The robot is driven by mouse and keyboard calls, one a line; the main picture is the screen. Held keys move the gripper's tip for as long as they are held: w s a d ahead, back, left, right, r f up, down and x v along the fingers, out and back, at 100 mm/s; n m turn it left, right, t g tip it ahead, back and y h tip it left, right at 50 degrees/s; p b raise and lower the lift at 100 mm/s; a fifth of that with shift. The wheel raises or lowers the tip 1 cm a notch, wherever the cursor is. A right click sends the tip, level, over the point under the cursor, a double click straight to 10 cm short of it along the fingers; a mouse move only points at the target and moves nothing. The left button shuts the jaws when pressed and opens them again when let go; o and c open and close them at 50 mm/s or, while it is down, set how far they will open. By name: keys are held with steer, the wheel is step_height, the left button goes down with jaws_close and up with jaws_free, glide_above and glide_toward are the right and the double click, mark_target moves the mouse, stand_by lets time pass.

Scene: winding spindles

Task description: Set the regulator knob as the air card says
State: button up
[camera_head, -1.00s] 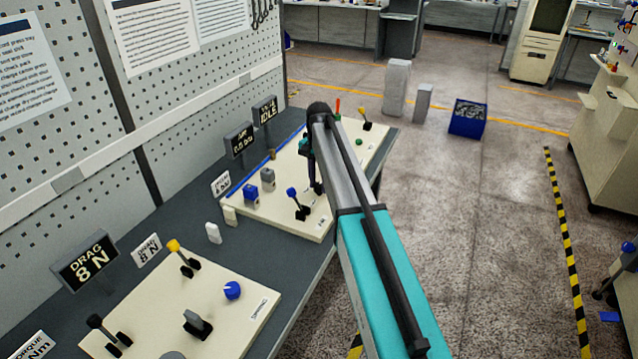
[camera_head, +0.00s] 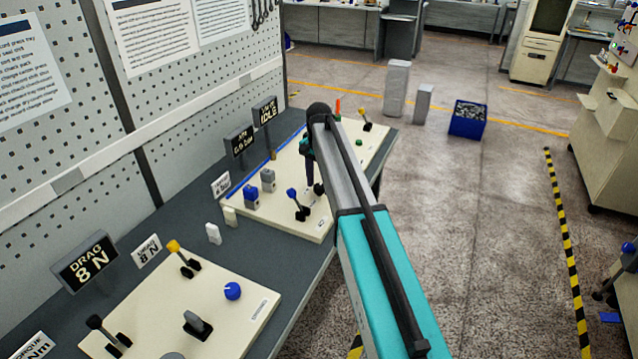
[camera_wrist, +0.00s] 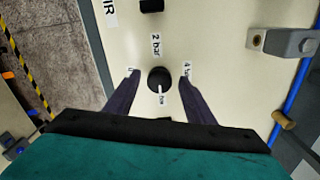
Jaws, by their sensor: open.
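The regulator knob (camera_wrist: 160,79) is round and black in the wrist view. Its white mark points down in the picture, toward a label partly hidden beside it. A "2 bar" label lies above it and a "4 bar" label to its right. My gripper (camera_wrist: 158,77) is open, with one dark finger on each side of the knob; I cannot tell whether they touch it. In the head view my gripper (camera_head: 312,175) is over the far panel (camera_head: 285,220). A small white card (camera_head: 221,185) stands at that panel's left edge, its text too small to read surely.
A dark AIR display (camera_head: 239,142) and an IDLE display (camera_head: 265,111) stand behind the panel. The near panel (camera_head: 150,295) holds levers and a blue knob. A grey valve-like part (camera_wrist: 285,42) is at upper right.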

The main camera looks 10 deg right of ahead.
mark_target(319, 186)
step_height(319, 186, up, 14)
steer(key=b, duration=0.3)
stand_by(0.8)
steer(key=shift+s+f, duration=0.15)
